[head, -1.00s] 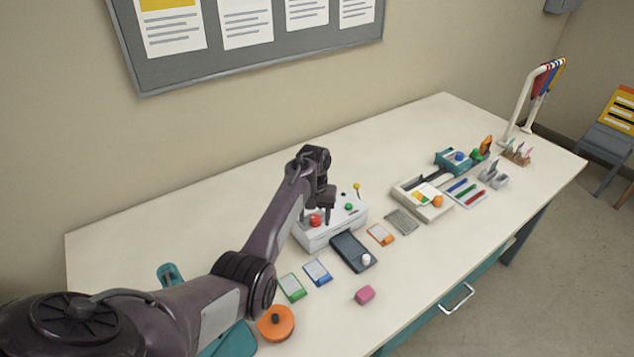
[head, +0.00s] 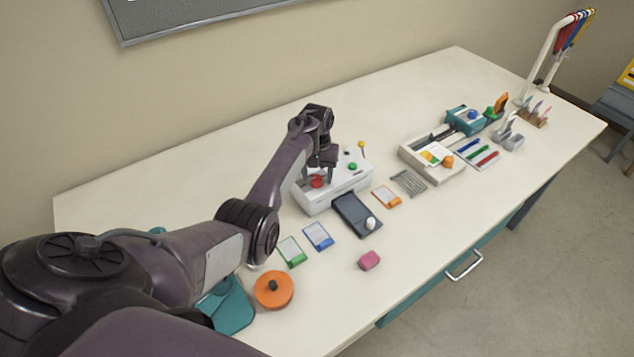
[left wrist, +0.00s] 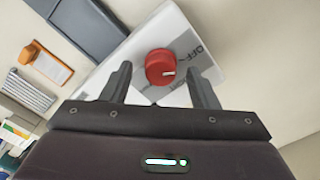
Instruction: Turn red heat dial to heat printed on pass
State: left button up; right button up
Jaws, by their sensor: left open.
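The white laminator (head: 345,186) stands on the table, with a red heat dial (head: 317,181) on the left part of its top. My left gripper (head: 321,172) is over the laminator, just above the dial. In the left wrist view the red dial (left wrist: 160,67) shows between and beyond the open fingertips (left wrist: 161,85), apart from them. A white mark is on the dial's face, and the letters "OFF" are printed on the laminator's top (left wrist: 196,48) beside it. The rest of the printed scale is hidden or too small to read. My right gripper is not in view.
A dark tray with a white knob (head: 352,212) lies in front of the laminator. Green (head: 291,251), blue (head: 318,236) and orange (head: 386,196) cards lie nearby, with a pink block (head: 369,260) and an orange disc (head: 273,289). A yellow-tipped pin (head: 361,145) rises behind the laminator.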

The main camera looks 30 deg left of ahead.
pick_arm(q)
jog(key=shift+f, duration=0.35)
jog(key=shift+s+r, duration=0.15)
jog(key=c, duration=1)
jog(key=shift+o, duration=0.2)
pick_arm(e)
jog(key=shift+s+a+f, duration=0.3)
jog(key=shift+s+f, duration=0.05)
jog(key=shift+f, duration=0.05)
